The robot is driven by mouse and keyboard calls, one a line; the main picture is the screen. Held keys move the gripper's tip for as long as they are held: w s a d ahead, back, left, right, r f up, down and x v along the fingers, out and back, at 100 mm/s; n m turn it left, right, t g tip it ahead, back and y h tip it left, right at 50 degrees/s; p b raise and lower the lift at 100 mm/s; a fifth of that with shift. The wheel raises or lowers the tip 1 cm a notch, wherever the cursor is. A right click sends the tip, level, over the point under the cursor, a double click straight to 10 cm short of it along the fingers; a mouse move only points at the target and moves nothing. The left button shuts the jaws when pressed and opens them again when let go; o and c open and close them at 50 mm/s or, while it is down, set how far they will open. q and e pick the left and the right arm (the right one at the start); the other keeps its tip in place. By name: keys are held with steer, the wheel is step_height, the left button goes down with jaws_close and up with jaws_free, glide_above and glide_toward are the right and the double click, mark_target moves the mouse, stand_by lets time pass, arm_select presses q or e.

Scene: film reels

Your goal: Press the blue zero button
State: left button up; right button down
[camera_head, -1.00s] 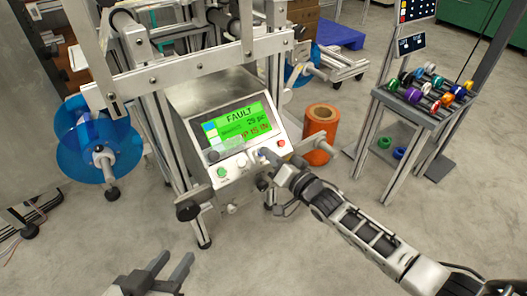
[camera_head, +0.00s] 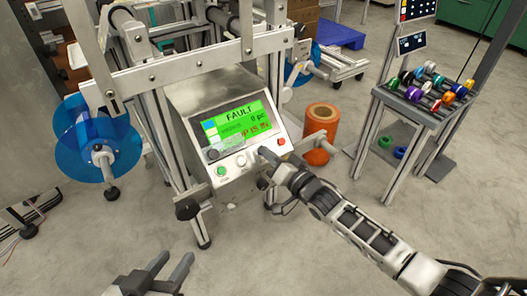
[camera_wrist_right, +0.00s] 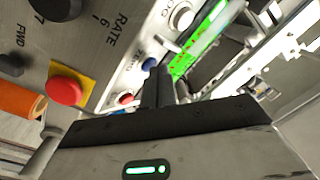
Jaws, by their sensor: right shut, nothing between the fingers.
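The blue button (camera_wrist_right: 149,64) shows in the right wrist view, on the panel close to the fingertips. In the head view I cannot make it out behind the gripper. My right gripper (camera_head: 265,154) is shut and empty, its tips at the panel's lower right. The closed fingers also show in the right wrist view (camera_wrist_right: 158,78), beside the blue button; I cannot tell whether they touch it. My left gripper (camera_head: 176,260) is open and empty at the bottom, away from the panel.
A green button (camera_head: 221,171), a white button (camera_head: 241,160) and a red button (camera_head: 281,142) are on the panel. A red mushroom button (camera_wrist_right: 65,90) is close by in the wrist view. An orange roll (camera_head: 321,125) and a rack (camera_head: 425,95) stand to the right.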

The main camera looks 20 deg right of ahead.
steer(key=shift+r, duration=0.1)
arm_select(q)
steer(key=shift+r+p, duration=0.35)
steer(key=shift+p, duration=0.3)
arm_select(e)
steer(key=shift+s+d+r, duration=0.15)
steer(key=shift+s+r, duration=0.1)
steer(key=shift+s, duration=0.05)
